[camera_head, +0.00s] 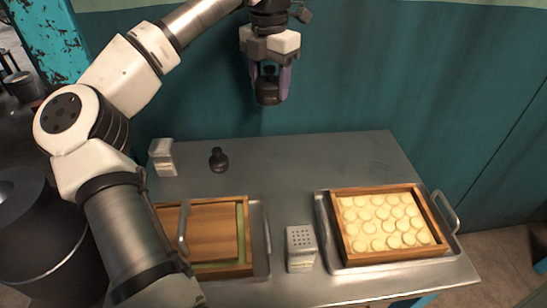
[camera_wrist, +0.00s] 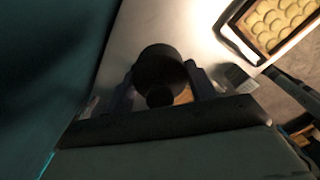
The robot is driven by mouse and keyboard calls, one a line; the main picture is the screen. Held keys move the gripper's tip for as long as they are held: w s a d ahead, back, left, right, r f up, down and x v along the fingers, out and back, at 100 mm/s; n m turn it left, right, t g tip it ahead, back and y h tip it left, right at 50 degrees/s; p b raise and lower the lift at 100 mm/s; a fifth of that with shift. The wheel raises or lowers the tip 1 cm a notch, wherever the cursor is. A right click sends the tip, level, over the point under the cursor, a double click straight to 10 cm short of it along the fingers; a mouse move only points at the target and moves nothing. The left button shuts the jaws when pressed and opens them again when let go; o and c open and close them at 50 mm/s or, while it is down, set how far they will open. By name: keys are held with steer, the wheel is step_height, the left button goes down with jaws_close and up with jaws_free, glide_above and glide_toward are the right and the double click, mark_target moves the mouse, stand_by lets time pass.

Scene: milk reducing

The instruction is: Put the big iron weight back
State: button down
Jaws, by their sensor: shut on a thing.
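My gripper (camera_head: 269,78) is shut on a big dark iron weight (camera_head: 268,94) and holds it high above the back of the metal table (camera_head: 320,160). In the wrist view the weight (camera_wrist: 160,72) sits between the two fingers, with its round base facing away from the camera. A smaller dark iron weight (camera_head: 219,160) stands upright on the table at the back left, below and to the left of my gripper.
A tray at right holds a wooden frame (camera_head: 338,232) with several pale rounds. A wooden board (camera_head: 212,233) lies in a tray at front left. Grater-like metal boxes stand at the back left (camera_head: 162,158) and front middle (camera_head: 301,248). The table's back middle is clear.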

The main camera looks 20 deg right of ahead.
step_height(320, 180, down, 19)
steer(key=shift+p, duration=0.7)
steer(key=shift+f, duration=0.1)
steer(key=shift+c, duration=2.4)
jaws_free()
step_height(320, 180, up, 12)
steer(key=b, duration=0.1)
